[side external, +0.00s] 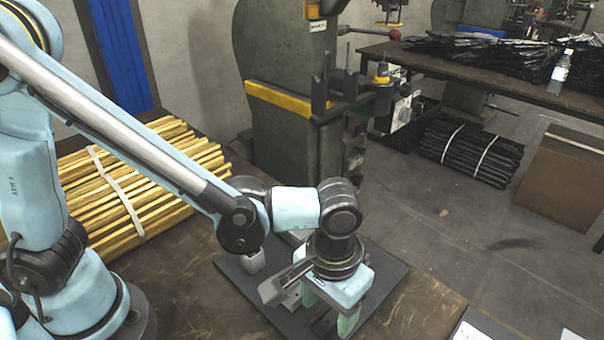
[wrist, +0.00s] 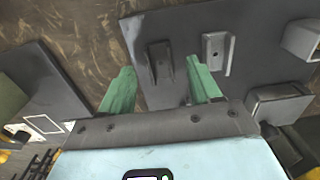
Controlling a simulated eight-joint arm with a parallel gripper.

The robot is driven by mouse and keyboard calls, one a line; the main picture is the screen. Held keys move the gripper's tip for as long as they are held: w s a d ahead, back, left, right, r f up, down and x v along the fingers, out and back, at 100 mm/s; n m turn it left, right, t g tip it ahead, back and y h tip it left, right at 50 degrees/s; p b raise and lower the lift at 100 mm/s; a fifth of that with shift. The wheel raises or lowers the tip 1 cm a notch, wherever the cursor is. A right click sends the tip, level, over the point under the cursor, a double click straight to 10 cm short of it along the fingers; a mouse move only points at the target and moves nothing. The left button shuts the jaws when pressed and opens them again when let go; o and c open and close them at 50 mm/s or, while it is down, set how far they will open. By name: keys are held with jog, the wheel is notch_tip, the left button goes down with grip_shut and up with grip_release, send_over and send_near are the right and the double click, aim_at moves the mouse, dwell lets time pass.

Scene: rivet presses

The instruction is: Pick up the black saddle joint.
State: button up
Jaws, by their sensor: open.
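The black saddle joint (wrist: 160,63) lies on a dark grey mat (wrist: 185,22) in the wrist view. It is a small dark channel-shaped piece. My gripper (wrist: 160,66) is open, with one green finger on each side of the joint in this view. I cannot tell the height gap between fingertips and joint. A similar light grey piece (wrist: 214,50) lies just right of the right finger.
Larger grey parts (wrist: 303,38) and (wrist: 280,103) sit at the right of the mat in the wrist view. A bundle of yellow strips (side external: 135,185) lies on the table to the left. A green press (side external: 290,120) stands behind. Bare table lies in front of the mat.

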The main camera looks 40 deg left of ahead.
jog(key=shift+f, duration=0.95)
jog(key=shift+c, duration=0.4)
jog(key=c, duration=1)
jog(key=shift+r, duration=0.1)
jog(key=shift+c, duration=0.2)
